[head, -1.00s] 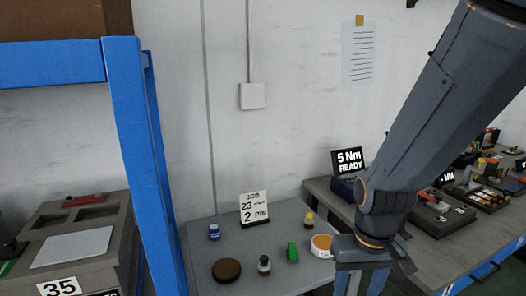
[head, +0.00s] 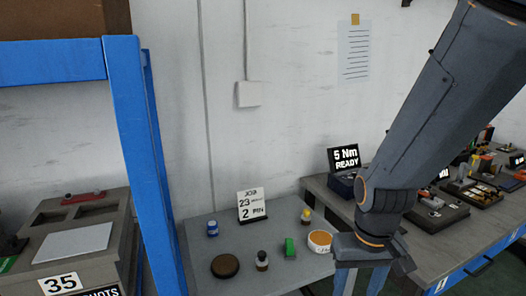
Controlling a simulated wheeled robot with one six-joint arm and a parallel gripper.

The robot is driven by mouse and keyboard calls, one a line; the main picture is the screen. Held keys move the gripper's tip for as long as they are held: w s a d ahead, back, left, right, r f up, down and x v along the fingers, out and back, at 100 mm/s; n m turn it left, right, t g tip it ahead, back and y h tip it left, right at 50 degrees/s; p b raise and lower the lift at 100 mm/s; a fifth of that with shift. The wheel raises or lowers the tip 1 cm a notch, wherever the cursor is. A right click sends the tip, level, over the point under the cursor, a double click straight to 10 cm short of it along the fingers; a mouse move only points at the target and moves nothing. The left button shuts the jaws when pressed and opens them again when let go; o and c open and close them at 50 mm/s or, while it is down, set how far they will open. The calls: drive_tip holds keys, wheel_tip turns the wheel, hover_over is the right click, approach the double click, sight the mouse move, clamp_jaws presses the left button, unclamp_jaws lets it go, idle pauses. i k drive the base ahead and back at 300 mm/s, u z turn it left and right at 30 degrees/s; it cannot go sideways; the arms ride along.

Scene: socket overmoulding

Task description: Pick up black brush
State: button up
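I cannot make out a black brush in the head view. My gripper (head: 361,284) hangs at the bottom right, at the right end of the small grey table (head: 205,268). Its two fingers stand apart with a gap between them, and I see nothing held there. The fingertips run to the bottom edge of the picture, so their ends are hidden. My arm covers part of the bench behind it.
On the small table are a dark brown disc (head: 225,266), a dark bottle (head: 262,261), a green block (head: 289,247), an orange-topped tub (head: 320,241), a blue jar (head: 212,228) and a job sign (head: 252,204). A blue post (head: 150,180) stands left. A cluttered bench (head: 440,250) is at right.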

sight(261, 261)
drive_tip(key=u, duration=2.7)
drive_tip(key=k, duration=1.25)
drive_tip(key=z, duration=0.4)
drive_tip(key=i, duration=0.7)
drive_tip(key=u, duration=0.4)
